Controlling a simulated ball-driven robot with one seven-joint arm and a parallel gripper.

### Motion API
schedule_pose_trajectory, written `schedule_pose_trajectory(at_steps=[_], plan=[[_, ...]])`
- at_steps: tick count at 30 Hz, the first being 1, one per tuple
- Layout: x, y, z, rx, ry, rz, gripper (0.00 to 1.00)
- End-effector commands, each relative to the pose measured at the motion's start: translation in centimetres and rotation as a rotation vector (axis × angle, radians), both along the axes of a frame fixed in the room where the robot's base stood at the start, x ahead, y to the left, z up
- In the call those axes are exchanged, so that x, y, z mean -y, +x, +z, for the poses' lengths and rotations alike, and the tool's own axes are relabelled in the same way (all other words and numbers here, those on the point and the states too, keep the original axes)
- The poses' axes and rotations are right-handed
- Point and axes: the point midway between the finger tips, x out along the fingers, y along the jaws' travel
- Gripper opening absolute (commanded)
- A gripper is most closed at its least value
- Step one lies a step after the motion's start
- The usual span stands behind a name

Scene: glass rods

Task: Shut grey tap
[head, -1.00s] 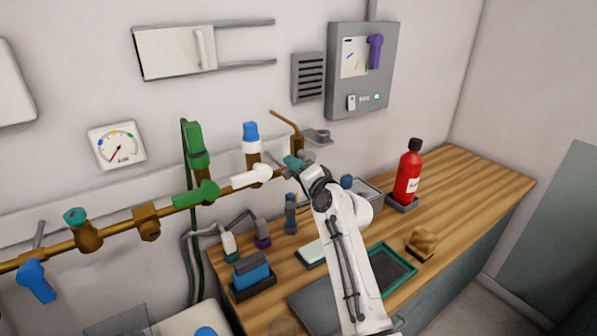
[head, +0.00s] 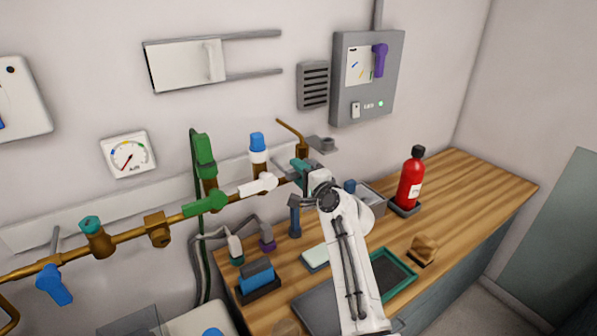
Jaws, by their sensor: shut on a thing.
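A brown pipe (head: 130,235) runs along the wall, carrying several taps. My gripper (head: 301,176) is at the pipe's right end, just right of the white tap handle (head: 258,185). A teal part shows at its tip. My gripper is shut on what seems to be the grey tap's handle. The jaws and wrist hide most of this tap, so its exact angle cannot be told.
A green tap handle (head: 205,203) and a blue one (head: 54,285) are on the same pipe. A wooden bench (head: 470,190) lies below, with a red bottle (head: 411,182) and a blue block (head: 256,276). A grey wall box (head: 366,78) hangs above.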

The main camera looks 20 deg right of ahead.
Motion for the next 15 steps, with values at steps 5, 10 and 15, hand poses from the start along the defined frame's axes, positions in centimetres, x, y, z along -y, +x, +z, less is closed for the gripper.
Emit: schedule_pose_trajectory(at_steps=[5,10,15], plan=[[0.09,0.01,0.0,-0.001,0.007,-0.001,0.0],[0.09,0.01,0.01,-0.001,0.006,-0.001,0.45],[0.05,0.01,0.02,0.0,0.004,-0.001,0.52]])
